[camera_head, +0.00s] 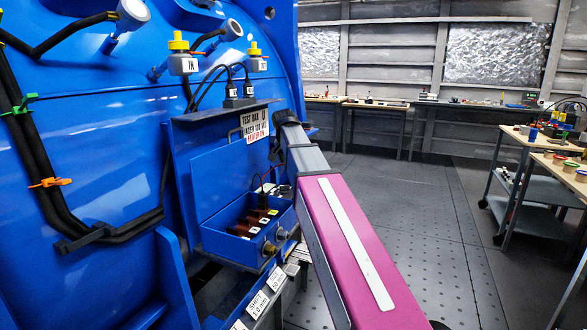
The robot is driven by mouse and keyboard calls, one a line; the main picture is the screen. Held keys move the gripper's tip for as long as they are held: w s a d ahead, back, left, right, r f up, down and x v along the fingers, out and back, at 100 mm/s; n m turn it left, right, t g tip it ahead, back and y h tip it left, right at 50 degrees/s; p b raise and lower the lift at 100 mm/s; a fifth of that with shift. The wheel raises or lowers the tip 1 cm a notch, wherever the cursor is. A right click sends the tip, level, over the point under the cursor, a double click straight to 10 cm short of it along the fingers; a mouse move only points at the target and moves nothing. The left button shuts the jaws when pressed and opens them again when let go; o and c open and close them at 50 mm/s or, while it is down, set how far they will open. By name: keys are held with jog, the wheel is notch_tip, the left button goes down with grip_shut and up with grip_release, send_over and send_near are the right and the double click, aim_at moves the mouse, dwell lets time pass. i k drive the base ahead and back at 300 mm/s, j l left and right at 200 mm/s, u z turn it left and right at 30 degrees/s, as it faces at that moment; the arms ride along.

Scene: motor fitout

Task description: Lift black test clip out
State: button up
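An open blue terminal box (222,240) is fixed to the big blue motor housing, left of my arm. Inside it stand several brown terminal posts (254,222) with small coloured tags. A thin black lead and a red one rise at the box's back right. A black clip at their lower end is too small to make out. Two black plugs (231,98) with black leads stand on the ledge above the box.
Yellow-capped sensors (180,52) and clipped black cables line the housing. White labels hang below the box. Benches (375,106) and a trolley (530,185) stand away to the right; the floor between is clear.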

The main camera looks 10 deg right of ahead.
aim_at(262, 197)
jog(key=k+l+u, duration=0.15)
jog(key=k+l, duration=0.5)
jog(key=k, duration=0.15)
